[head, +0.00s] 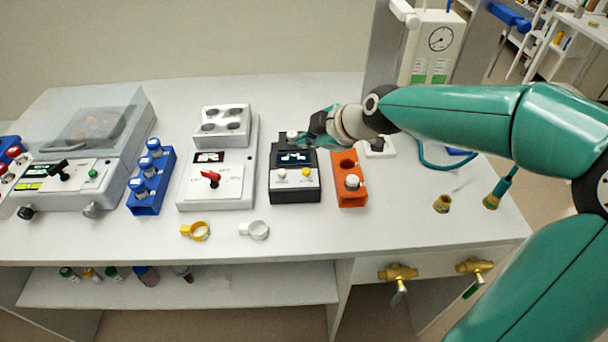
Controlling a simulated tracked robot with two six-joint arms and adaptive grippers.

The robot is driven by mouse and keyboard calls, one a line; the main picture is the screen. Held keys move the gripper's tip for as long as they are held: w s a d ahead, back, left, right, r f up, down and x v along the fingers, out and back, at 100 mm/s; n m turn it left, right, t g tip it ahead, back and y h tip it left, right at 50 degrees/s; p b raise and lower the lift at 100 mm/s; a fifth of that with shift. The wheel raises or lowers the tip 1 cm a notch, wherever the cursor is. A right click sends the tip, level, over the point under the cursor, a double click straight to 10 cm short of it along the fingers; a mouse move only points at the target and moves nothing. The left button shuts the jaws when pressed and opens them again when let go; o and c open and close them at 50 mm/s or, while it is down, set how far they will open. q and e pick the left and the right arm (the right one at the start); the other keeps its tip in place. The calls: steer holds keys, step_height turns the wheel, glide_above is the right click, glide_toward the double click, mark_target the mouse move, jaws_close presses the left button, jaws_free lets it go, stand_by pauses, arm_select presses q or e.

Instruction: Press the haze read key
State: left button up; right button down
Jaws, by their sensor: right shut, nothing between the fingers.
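A small dark instrument (295,190) stands on the bench in the middle, with a lit display (294,158). Its front panel has a white key (281,172) at left and a yellow key (306,171) at right; I cannot read which is the haze read key. A white cap (291,135) shows at its top. My right gripper (303,142) comes in from the right, shut and empty, over the back of the instrument near the cap. Whether it touches anything is unclear. Both keys are in plain sight. My left gripper is out of view.
An orange rack (349,196) with a white-capped vial stands close on the right. A white unit with a red knob (210,178) and a blue vial rack (147,196) stand left. Brass fittings are at right.

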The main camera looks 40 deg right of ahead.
mark_target(308, 172)
step_height(308, 172, down, 5)
steer(key=b, duration=0.3)
steer(key=shift+b, duration=0.4)
steer(key=shift+f+b, duration=0.35)
steer(key=shift+b, duration=0.05)
steer(key=shift+f, duration=0.1)
stand_by(0.5)
steer(key=shift+s+f+b, duration=0.1)
steer(key=shift+f+b, duration=0.2)
steer(key=shift+b, duration=0.4)
steer(key=shift+f+b, duration=0.35)
steer(key=shift+b, duration=0.2)
stand_by(0.5)
steer(key=shift+r, duration=0.15)
steer(key=shift+r+p, duration=0.45)
steer(key=shift+r, duration=0.2)
